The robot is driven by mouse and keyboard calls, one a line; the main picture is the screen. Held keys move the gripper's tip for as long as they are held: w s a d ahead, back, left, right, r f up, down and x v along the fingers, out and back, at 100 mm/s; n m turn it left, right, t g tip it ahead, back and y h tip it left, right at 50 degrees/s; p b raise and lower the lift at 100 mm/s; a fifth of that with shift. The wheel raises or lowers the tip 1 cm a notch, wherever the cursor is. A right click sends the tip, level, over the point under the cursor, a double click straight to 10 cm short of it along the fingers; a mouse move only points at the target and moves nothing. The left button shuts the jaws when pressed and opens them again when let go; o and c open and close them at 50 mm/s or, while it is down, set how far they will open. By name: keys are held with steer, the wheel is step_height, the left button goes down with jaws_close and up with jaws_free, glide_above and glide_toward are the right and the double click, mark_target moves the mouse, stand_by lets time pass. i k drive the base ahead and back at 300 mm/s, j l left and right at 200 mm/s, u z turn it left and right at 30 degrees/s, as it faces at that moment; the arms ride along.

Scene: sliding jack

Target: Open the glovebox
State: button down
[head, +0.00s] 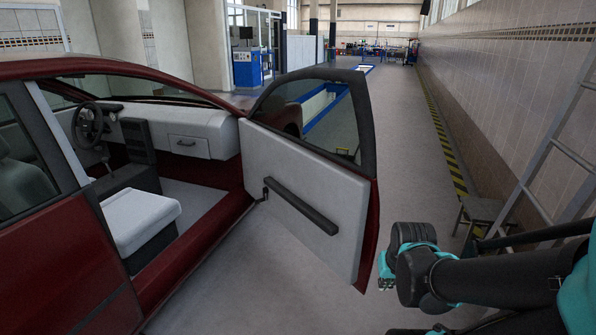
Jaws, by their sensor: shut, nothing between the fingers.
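The glovebox (188,146) is a light grey panel with a dark handle (186,143) in the dashboard of a red car. Its front looks flush with the dashboard, so it is closed. The car's front door (300,180) stands wide open, between the glovebox and my arm. My gripper (386,273) is at the lower right, just right of the door's outer edge and far from the glovebox. It is shut and empty, seen small and partly hidden by my arm.
A light seat (140,218) and a steering wheel (88,123) are inside the car. A ladder (548,160) and a small stool (482,212) stand at the right by the wall. The floor (405,140) beyond the door is clear.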

mark_target(196, 147)
steer(key=i+j+u, duration=0.25)
steer(key=i+u, duration=0.7)
steer(key=i+l+u, duration=0.1)
steer(key=i+u, duration=0.35)
steer(key=i+l+u, duration=0.3)
steer(key=i+u, duration=0.15)
steer(key=i+l+u, duration=0.5)
